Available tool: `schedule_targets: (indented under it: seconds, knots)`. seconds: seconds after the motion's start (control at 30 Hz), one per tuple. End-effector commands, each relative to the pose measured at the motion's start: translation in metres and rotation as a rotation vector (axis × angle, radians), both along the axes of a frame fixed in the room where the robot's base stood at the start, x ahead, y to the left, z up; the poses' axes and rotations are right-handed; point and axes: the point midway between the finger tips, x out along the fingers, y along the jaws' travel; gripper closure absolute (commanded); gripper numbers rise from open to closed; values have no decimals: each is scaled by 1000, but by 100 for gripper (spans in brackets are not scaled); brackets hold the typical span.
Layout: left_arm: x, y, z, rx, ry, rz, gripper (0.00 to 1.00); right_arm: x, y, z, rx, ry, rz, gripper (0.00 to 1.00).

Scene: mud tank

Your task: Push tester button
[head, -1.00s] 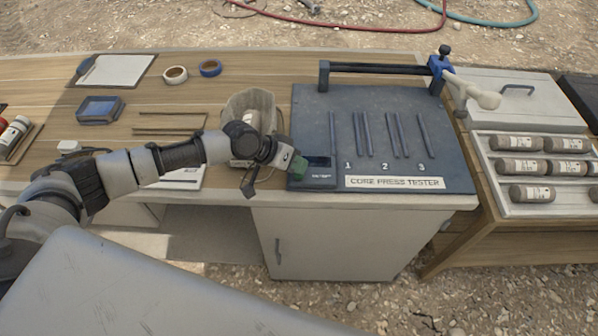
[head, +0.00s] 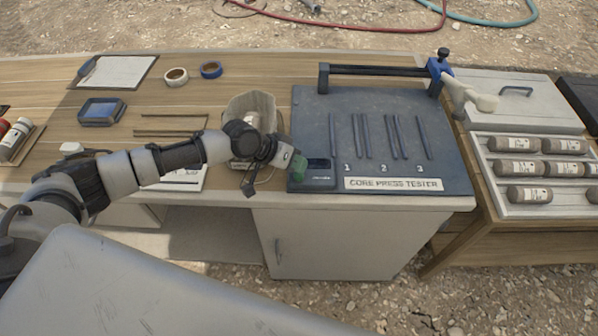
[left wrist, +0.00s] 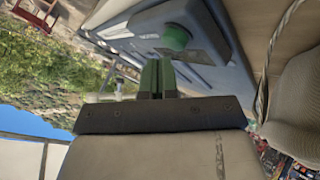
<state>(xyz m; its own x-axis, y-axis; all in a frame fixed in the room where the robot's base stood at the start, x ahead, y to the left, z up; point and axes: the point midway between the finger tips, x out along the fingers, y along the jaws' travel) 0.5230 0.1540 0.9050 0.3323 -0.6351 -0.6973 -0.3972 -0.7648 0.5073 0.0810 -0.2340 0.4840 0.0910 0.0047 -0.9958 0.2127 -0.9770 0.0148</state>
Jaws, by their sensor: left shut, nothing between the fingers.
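The core press tester (head: 375,120) is a dark slotted board with a white name label. Its small dark box (head: 319,178) with a display sits at the board's front left corner. In the left wrist view a round green button (left wrist: 175,37) stands up from a grey housing. My left gripper (head: 300,167) is at the left side of that box, its green fingers shut and empty. In the left wrist view my green fingertips (left wrist: 158,62) are close below the button in the picture; I cannot tell whether they touch it. In the head view the gripper hides the button. My right gripper is out of view.
A beige container (head: 250,106) stands just behind my left wrist. A press bar with a blue clamp (head: 439,67) lies along the board's back. A tray of core samples (head: 545,205) is at the right. Tape rolls and a clipboard (head: 116,71) lie at the back left.

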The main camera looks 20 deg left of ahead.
Motion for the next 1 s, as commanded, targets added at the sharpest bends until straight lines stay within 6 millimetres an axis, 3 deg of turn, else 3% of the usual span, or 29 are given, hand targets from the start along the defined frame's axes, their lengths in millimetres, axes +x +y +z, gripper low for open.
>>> schedule_targets:
  seconds: [0.5, 1.0]
  knots:
    - [0, -1, 55, -2, 0, -1, 100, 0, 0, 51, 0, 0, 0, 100]
    - [0, 0, 56, -1, 0, -1, 100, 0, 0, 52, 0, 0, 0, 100]
